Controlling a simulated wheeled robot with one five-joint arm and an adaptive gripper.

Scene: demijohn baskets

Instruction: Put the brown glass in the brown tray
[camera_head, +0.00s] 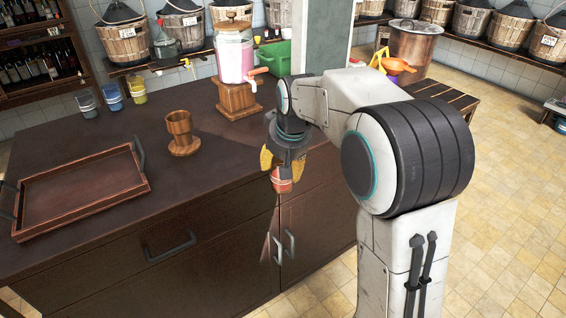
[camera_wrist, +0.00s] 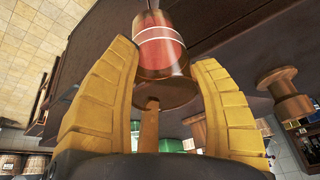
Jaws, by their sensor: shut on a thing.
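A brown glass (camera_head: 180,133), goblet-shaped with a stem and wide foot, stands upright on the dark counter; what looks like the same goblet shows in the wrist view (camera_wrist: 286,92). The brown tray (camera_head: 84,176) lies empty at the counter's left, with raised rims and a handle at each end. My gripper (camera_head: 282,170) is in front of the counter's edge, right of the goblet and apart from it. Its yellow fingers (camera_wrist: 166,95) are shut on a reddish-brown banded thing (camera_wrist: 158,52) with white lines. I cannot tell exactly what this thing is.
A pink drink dispenser (camera_head: 235,55) stands on a wooden base at the counter's back right, near a pillar (camera_head: 322,40). Several small cups (camera_head: 112,96) stand at the back left. The counter between goblet and tray is clear.

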